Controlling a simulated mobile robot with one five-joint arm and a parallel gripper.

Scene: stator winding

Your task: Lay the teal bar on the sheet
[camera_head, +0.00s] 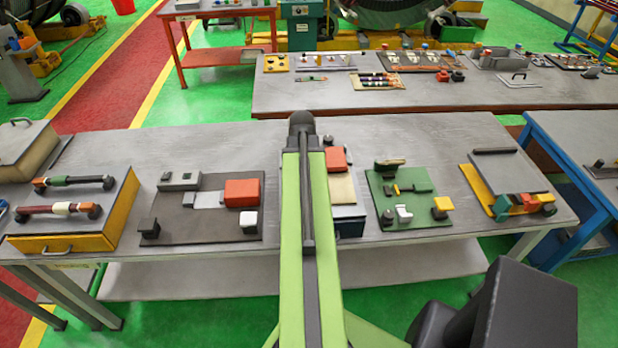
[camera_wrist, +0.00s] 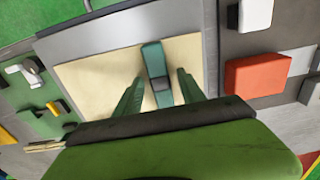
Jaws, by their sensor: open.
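The teal bar (camera_wrist: 155,58) shows in the wrist view over the cream sheet (camera_wrist: 95,82), with a dark band across its middle. Its far end reaches the sheet's edge by a grey strip. I cannot tell if it touches the sheet all along. My gripper (camera_wrist: 158,88) is open, its two green fingers on either side of the bar with gaps between. In the head view the sheet (camera_head: 341,190) shows just right of my arm; the bar and gripper are hidden there behind my arm.
A dark board with an orange-red block (camera_head: 242,193) lies left of my arm. Right of it are a green board (camera_head: 382,205) with small parts and a yellow-edged grey plate (camera_head: 505,172). A yellow box (camera_head: 70,243) stands at the left. Grey table (camera_head: 440,135) is clear behind.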

